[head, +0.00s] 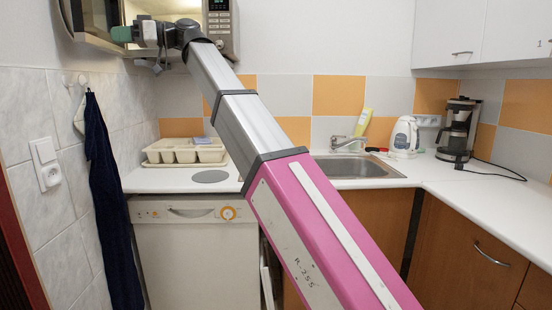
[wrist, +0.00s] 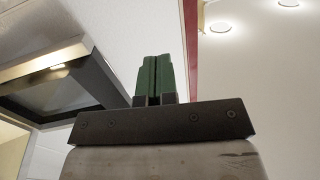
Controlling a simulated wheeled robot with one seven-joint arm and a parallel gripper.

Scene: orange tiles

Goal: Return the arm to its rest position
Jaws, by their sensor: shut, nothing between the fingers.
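My arm reaches from the lower right up to the upper left of the head view. My gripper (head: 122,34) is at the far end, high up, with its green fingertips pointing left. The fingertips overlap the dark-framed microwave door (head: 84,10) in the picture; I cannot tell whether they touch it. In the wrist view, the two green fingers of my gripper (wrist: 154,78) are pressed together with nothing between them.
The microwave's control panel (head: 221,28) is behind the arm. Below are a cream dish rack (head: 186,152), a white dishwasher (head: 188,255) and a sink (head: 355,167). A kettle (head: 404,137) and coffee maker (head: 458,130) stand at right. A dark towel (head: 108,200) hangs left.

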